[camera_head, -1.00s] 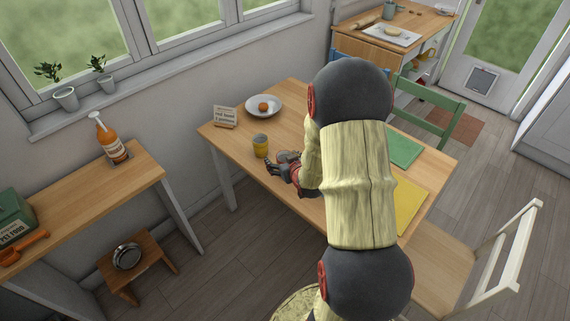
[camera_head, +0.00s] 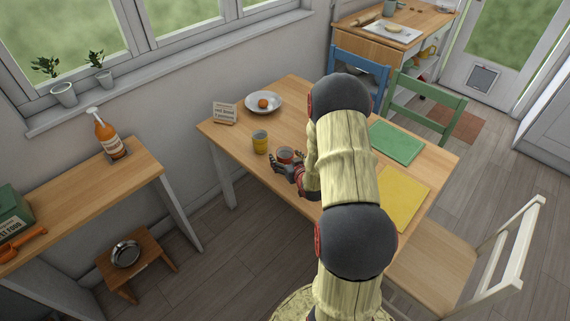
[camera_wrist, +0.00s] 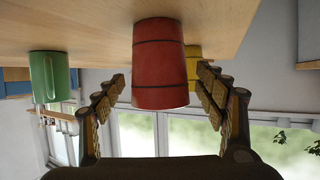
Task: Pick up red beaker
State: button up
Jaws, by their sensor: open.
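The red beaker (camera_wrist: 160,65) stands on the wooden table and fills the middle of the wrist view, which looks upside down. Two dark bands run around it. My gripper (camera_wrist: 160,105) is open, with one finger on each side of the beaker and visible gaps to both. In the head view my gripper (camera_head: 289,169) is at the table's near left edge, at the red beaker (camera_head: 285,154), whose lower part is hidden by the fingers. I cannot tell whether anything touches it.
A yellow beaker (camera_head: 260,142) stands just left of the red one. A green cup (camera_wrist: 50,76) shows in the wrist view. Green (camera_head: 397,142) and yellow mats (camera_head: 400,200) lie right.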

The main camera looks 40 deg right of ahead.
jog(key=shift+w+d+f, duration=0.15)
jog(key=shift+w, duration=0.15)
jog(key=shift+c, duration=1.1)
jog(key=c, duration=1.1)
jog(key=shift+o, duration=0.2)
